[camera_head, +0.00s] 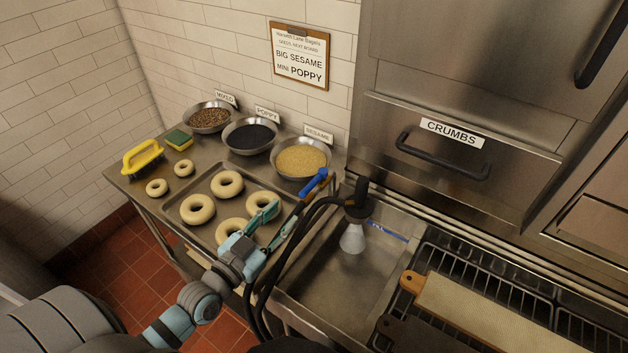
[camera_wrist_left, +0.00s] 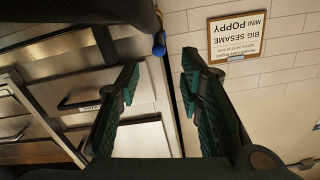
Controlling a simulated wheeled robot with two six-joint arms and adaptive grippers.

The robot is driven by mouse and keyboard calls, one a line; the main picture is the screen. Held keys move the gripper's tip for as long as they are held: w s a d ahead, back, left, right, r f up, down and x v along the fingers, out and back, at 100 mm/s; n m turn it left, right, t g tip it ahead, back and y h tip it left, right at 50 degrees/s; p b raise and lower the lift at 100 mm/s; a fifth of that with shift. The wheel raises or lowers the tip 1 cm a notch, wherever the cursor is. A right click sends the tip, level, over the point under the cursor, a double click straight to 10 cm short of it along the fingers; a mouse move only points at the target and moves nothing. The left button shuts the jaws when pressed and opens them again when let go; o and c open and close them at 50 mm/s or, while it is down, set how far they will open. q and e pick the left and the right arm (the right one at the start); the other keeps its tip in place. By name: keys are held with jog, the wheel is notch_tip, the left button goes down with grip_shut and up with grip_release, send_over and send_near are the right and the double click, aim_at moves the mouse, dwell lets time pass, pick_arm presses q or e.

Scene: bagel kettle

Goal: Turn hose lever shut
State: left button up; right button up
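The blue hose lever (camera_head: 313,183) sits at the sink's back left, by the black hose (camera_head: 272,285). Its blue tip also shows at the top of the left wrist view (camera_wrist_left: 159,46). A black spray head (camera_head: 357,200) hangs over the sink (camera_head: 330,280), with a pale cone below it; I cannot tell whether that is water or nozzle. My left gripper (camera_head: 282,213) is open and empty, just in front of the lever and apart from it. Its two fingers stand well apart in the wrist view (camera_wrist_left: 158,75). My right gripper is out of view.
A tray (camera_head: 180,225) of bagels lies under and left of my left gripper. Seed bowls (camera_head: 250,137), a yellow-handled brush (camera_head: 143,157) and a sponge (camera_head: 179,140) stand behind. A rack with a board (camera_head: 490,320) is at right. A crumbs drawer (camera_head: 450,160) is above the sink.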

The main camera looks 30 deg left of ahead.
pick_arm(q)
jog(key=b, duration=0.2)
send_near(317, 179)
jog(key=shift+w+f, duration=0.15)
jog(key=shift+w, duration=0.35)
jog(key=shift+w+f, duration=0.15)
jog(key=shift+w, duration=0.4)
jog(key=w, duration=0.5)
jog(key=shift+w+d+f, duration=0.2)
jog(key=shift+w+d, duration=0.15)
jog(key=shift+s+r, duration=0.2)
jog(key=shift+w, duration=0.1)
grip_shut()
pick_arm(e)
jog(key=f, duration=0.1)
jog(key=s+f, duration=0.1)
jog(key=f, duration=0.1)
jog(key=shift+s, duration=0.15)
